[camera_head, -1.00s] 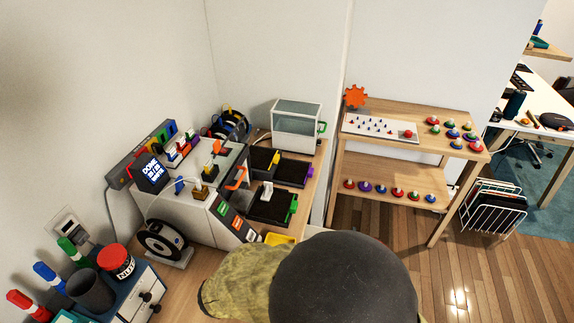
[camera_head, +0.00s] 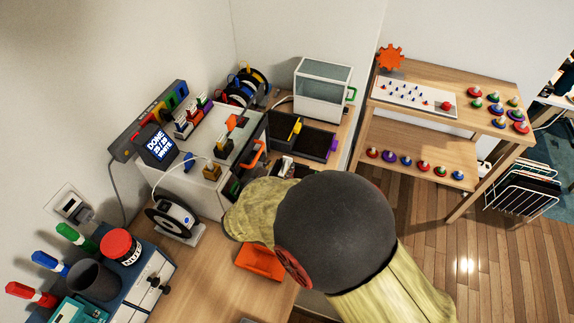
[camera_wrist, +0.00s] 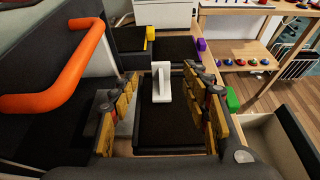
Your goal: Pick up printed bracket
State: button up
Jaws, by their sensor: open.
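The printed bracket, a small white upright piece with a flat foot (camera_wrist: 161,84), stands on a black build plate (camera_wrist: 165,130) in the wrist view. In the head view a bit of the white bracket (camera_head: 287,167) shows beside my arm. My gripper (camera_wrist: 163,76) is open, with one yellow-padded finger on each side of the bracket in the wrist picture. The fingers look apart from it, and I cannot tell how far ahead of them it stands. My arm hides the gripper in the head view.
The printer's orange handle (camera_wrist: 60,75) is close on the left of the wrist view. A second black plate with a yellow piece (camera_head: 297,127) lies behind. A glass-sided box (camera_head: 323,90) stands farther back. An orange bin (camera_head: 261,262) sits in front on the table.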

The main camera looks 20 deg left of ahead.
aim_at(287, 158)
jog(key=b+x, duration=0.1)
jog(key=x, duration=0.6)
jog(key=shift+w+f, duration=0.1)
jog(key=shift+f, duration=0.05)
jog(key=shift+c, duration=0.3)
jog(key=c, duration=0.9)
